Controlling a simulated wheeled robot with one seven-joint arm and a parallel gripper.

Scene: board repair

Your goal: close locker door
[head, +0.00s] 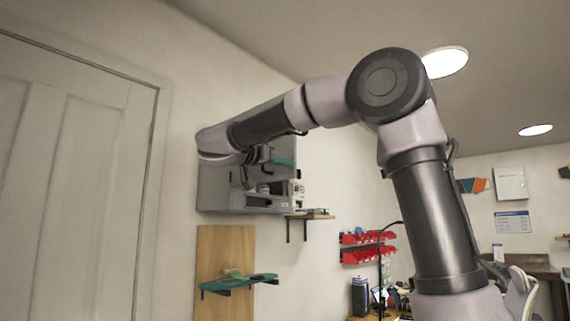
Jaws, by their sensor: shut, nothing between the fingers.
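A grey wall locker (221,189) hangs on the wall left of centre, beyond my arm. Its front looks at least partly open, with a teal item (282,162) and grey and white items (264,189) showing inside. A flat grey panel forms its left part; I cannot tell whether this is the door or the side wall. My gripper (265,154) is shut and empty, in front of the locker's upper middle in the picture. My arm hides part of the locker's top. Whether the gripper touches the door cannot be told.
A small shelf (310,216) is right of the locker. Below is a wooden board (225,248) with a teal shelf (239,281). A white room door (70,180) fills the left. Red bins (369,238) hang farther back. Open air lies between the locker and my arm's upright links.

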